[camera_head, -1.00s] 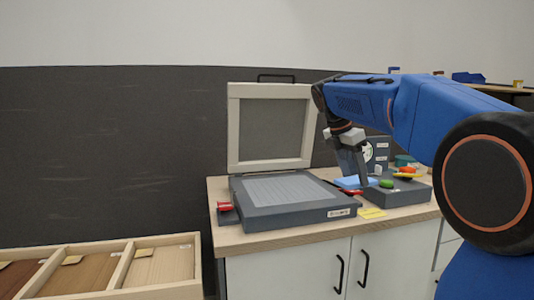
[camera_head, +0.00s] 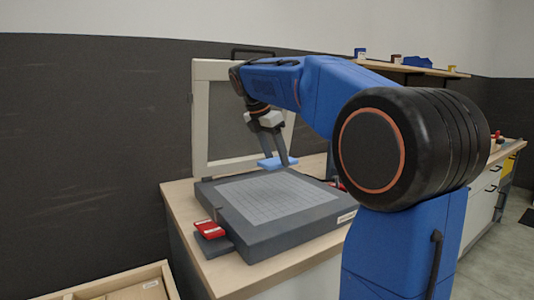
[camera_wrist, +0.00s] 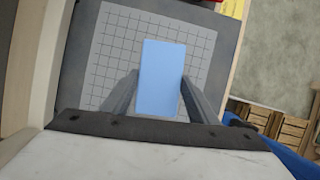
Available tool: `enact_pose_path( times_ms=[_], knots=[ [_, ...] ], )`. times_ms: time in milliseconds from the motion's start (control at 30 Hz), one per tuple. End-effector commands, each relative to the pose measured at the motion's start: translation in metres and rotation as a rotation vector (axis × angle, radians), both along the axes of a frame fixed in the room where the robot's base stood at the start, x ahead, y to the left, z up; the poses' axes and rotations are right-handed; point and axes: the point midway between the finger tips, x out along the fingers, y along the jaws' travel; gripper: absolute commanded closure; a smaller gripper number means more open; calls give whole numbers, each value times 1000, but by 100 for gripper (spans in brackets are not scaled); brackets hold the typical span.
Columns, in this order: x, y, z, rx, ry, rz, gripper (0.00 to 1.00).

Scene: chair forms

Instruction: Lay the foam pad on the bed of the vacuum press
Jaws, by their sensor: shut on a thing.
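The foam pad (camera_head: 272,163) is a light blue flat block. My gripper (camera_head: 276,160) is shut on it and holds it above the bed, nearer the back. In the wrist view the foam pad (camera_wrist: 162,75) sits between the two fingers, over the gridded bed (camera_wrist: 100,70). The bed of the vacuum press (camera_head: 270,205) is a light grey grid in a dark grey base (camera_head: 300,235). The press lid, a pale frame (camera_head: 201,120), stands raised behind it. My arm hides part of the lid and the right end of the press.
A wooden divided box (camera_head: 150,287) stands at the lower left. A wall shelf with small items (camera_head: 415,66) is at the back right. The bed is bare.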

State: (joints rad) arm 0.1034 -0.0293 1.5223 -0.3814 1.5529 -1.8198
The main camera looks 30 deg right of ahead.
Motion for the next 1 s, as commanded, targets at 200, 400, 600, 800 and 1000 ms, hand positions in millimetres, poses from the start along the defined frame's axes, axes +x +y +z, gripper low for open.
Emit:
enact_pose_path(
  times_ms=[200,400,600,800,1000],
  knots=[
    [0,0,-17,0,1,1,67],
    [-1,0,-36,0,1,1,67],
    [0,0,-55,0,1,1,67],
    [0,0,-74,0,1,1,67],
    [0,0,-90,0,1,0,67]
  ],
)
